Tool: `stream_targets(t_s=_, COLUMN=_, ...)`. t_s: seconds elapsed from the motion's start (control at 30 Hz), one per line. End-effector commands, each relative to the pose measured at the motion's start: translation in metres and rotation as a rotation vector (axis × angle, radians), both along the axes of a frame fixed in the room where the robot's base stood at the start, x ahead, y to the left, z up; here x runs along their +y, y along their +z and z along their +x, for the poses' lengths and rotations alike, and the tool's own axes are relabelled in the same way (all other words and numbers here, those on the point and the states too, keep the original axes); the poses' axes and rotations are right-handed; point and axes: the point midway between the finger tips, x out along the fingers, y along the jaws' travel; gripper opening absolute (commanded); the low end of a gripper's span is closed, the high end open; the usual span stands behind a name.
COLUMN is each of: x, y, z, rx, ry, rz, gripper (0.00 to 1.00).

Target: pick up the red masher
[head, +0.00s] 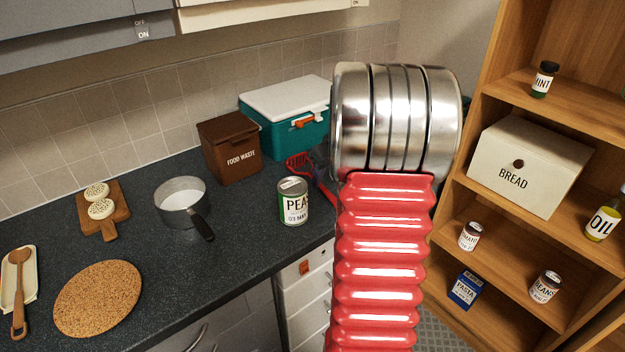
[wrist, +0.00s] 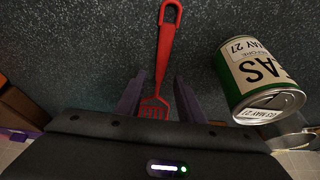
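The red masher lies on the dark speckled worktop, with its slotted head (head: 297,163) left of my arm and its handle (head: 326,194) running towards the front edge in the head view. In the wrist view the masher (wrist: 165,48) points away from my gripper, its looped handle end at the top and its head low between the fingers. My gripper (wrist: 159,100) is open, with a dark finger on each side of the masher and gaps showing. I cannot tell its height above the worktop. In the head view my arm hides most of the gripper.
A peas can (head: 294,203) stands close beside the masher; it also shows in the wrist view (wrist: 258,80). A brown food waste bin (head: 230,150) and a teal cool box (head: 275,132) stand behind. A saucepan (head: 182,203) is left. Wooden shelves (head: 470,200) stand right.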

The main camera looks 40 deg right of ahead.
Motion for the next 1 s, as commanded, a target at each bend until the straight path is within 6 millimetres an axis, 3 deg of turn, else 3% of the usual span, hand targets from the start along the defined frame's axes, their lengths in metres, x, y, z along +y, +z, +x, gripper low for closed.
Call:
stream_targets(t_s=0.1, x=0.0, y=-0.017, z=0.006, rx=0.002, ry=0.001, rz=0.002, gripper=0.35)
stream_targets(t_s=0.3, x=-0.002, y=-0.032, z=0.012, rx=0.001, ry=0.0, rz=0.0, gripper=0.35)
stream_targets(t_s=0.83, x=-0.002, y=-0.032, z=0.013, rx=0.0, ry=0.001, rz=0.0, gripper=0.35)
stream_targets(t_s=1.0, x=-0.002, y=-0.032, z=0.013, rx=0.0, ry=0.001, rz=0.0, gripper=0.23)
